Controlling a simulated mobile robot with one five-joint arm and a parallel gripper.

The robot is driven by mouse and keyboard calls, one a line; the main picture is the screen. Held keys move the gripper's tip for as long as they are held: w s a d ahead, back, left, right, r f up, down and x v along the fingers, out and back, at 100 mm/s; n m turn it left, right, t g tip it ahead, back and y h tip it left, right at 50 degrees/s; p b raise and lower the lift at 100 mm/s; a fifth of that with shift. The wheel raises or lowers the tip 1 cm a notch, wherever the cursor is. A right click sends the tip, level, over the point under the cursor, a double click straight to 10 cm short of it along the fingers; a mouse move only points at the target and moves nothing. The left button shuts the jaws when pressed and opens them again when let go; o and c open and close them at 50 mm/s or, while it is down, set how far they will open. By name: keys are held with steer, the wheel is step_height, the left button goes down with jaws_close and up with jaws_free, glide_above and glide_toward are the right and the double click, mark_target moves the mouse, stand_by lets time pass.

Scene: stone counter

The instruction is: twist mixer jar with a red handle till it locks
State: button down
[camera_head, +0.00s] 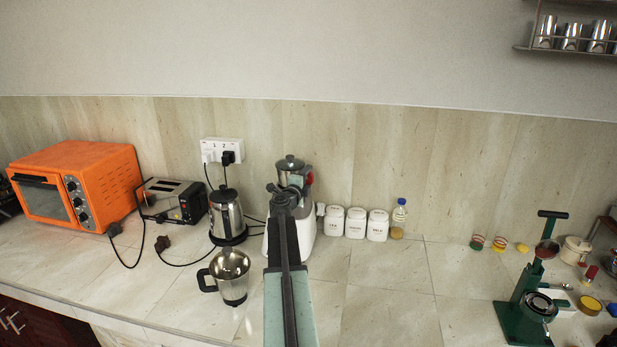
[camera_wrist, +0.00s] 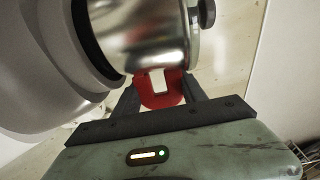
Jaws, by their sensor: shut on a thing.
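The mixer jar (camera_head: 291,168) is steel with a lid and sits upright on the white mixer base (camera_head: 304,236) near the wall. Its red handle (camera_head: 309,179) shows at the jar's right side. In the wrist view the shiny jar (camera_wrist: 145,35) fills the top, with the mixer base (camera_wrist: 35,65) at left and a dark ring between them. My gripper (camera_wrist: 162,90) is shut on the red handle (camera_wrist: 160,99), one dark finger on each side. In the head view my arm hides much of the base and the grip itself. Whether the jar is locked cannot be told.
A toaster (camera_head: 172,200) and orange oven (camera_head: 75,184) are farther left. White canisters (camera_head: 356,222) and a bottle (camera_head: 399,213) stand right. The counter's right-front middle is clear.

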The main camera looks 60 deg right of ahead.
steer(key=shift+a+m+g, duration=0.2)
steer(key=shift+m+g, duration=0.2)
steer(key=shift+g, duration=0.3)
steer(key=c, duration=0.6)
jaws_free()
steer(key=shift+a, duration=0.1)
steer(key=a, duration=0.7)
steer(key=shift+s+a, duration=0.3)
steer(key=shift+a, duration=0.1)
steer(key=shift+w, duration=0.1)
